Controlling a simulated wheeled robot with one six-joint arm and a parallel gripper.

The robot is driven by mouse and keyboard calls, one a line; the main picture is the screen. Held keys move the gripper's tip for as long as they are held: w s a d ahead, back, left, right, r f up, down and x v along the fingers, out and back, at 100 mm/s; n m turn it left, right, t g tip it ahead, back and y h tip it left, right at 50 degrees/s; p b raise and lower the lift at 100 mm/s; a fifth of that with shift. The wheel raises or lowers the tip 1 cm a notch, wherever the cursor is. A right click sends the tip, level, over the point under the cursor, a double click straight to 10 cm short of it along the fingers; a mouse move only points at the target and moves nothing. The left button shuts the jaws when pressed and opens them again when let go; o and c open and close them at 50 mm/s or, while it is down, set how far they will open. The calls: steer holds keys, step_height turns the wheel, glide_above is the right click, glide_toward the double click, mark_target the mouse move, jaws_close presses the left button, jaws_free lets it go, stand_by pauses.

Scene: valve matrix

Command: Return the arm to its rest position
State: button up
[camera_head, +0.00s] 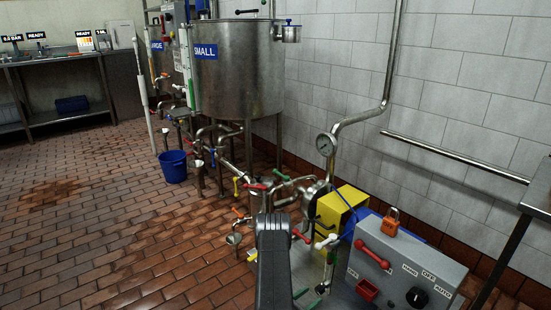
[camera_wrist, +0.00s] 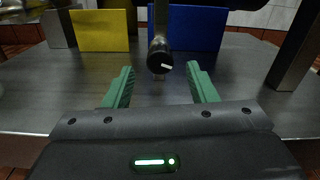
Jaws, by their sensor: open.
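In the wrist view my gripper (camera_wrist: 160,68) has its two green fingers spread apart, with no object held between them. A dark round-ended rod or knob (camera_wrist: 160,55) with a small white mark appears between and beyond the fingertips; I cannot tell whether it touches them. In the head view my dark grey arm (camera_head: 273,262) rises at the bottom centre, in front of the pipework. The fingers are not clearly visible there.
Valves and pipes (camera_head: 270,188) crowd the space beyond my arm, below a steel tank (camera_head: 238,75). A yellow box (camera_head: 340,208) and a grey control box (camera_head: 395,270) with an orange padlock (camera_head: 391,222) stand right. A blue bucket (camera_head: 173,166) stands left; open brick floor (camera_head: 110,225) lies nearer.

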mark_target(317, 292)
steer(key=p+v, duration=0.2)
steer(key=v, duration=0.6)
steer(key=b+x, duration=0.4)
steer(key=x, duration=0.9)
steer(key=shift+f, duration=0.1)
steer(key=shift+w+d, duration=0.2)
steer(key=shift+d, duration=0.1)
steer(key=shift+a+r+m+p, duration=0.15)
steer(key=shift+m+p, duration=0.35)
steer(key=shift+m, duration=0.5)
steer(key=m+p, duration=0.2)
steer(key=m, duration=0.3)
steer(key=shift+r+m, duration=0.1)
steer(key=shift+m, duration=0.2)
steer(key=shift+p+v, duration=0.95)
steer(key=shift+v, duration=2.3)
